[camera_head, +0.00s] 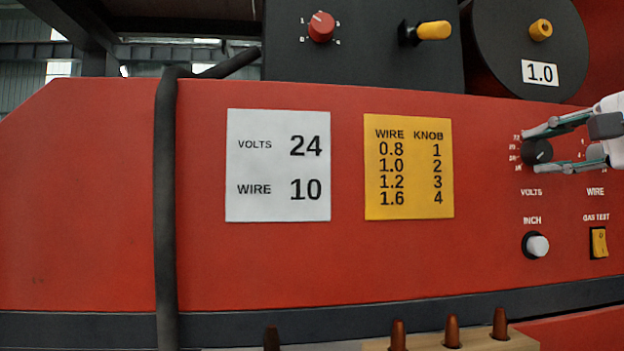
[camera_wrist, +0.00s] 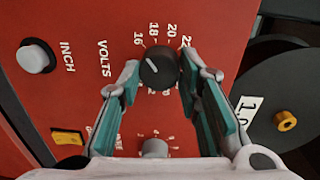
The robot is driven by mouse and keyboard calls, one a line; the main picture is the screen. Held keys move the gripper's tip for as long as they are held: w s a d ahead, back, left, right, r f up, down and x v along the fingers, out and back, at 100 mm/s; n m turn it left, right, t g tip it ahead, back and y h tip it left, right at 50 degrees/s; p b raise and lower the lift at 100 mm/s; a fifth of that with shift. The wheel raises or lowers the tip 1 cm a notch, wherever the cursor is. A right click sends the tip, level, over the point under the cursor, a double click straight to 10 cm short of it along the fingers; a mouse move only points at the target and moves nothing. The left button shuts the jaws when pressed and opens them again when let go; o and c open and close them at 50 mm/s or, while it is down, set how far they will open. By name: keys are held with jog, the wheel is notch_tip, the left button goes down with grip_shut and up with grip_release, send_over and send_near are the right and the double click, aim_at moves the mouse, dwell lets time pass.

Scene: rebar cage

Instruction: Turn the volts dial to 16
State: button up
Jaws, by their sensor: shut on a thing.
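The volts dial (camera_head: 537,151) is a round black knob on the red panel, above the VOLTS label. It also shows in the wrist view (camera_wrist: 158,68), where the numbers 16, 18, 20 and 22 run along its upper side. My gripper (camera_head: 545,150) reaches in from the right, one finger above the dial and one below. In the wrist view my gripper (camera_wrist: 168,78) has a finger on each side of the dial, shut on it.
A white card (camera_head: 278,165) reads VOLTS 24, WIRE 10. The yellow wire-knob chart (camera_head: 409,167) is beside it. Below the dial are the white INCH button (camera_head: 537,246) and yellow gas test switch (camera_head: 599,242). The grey wire knob (camera_wrist: 154,147) is close by.

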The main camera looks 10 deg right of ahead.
jog(key=shift+f+n+b, duration=0.1)
jog(key=shift+n+b, duration=0.7)
jog(key=o, duration=1.1)
jog(key=shift+o, duration=0.2)
jog(key=shift+s, duration=0.1)
jog(key=s, duration=1.1)
jog(key=shift+s+d+r, duration=0.15)
jog(key=shift+s+r, duration=0.25)
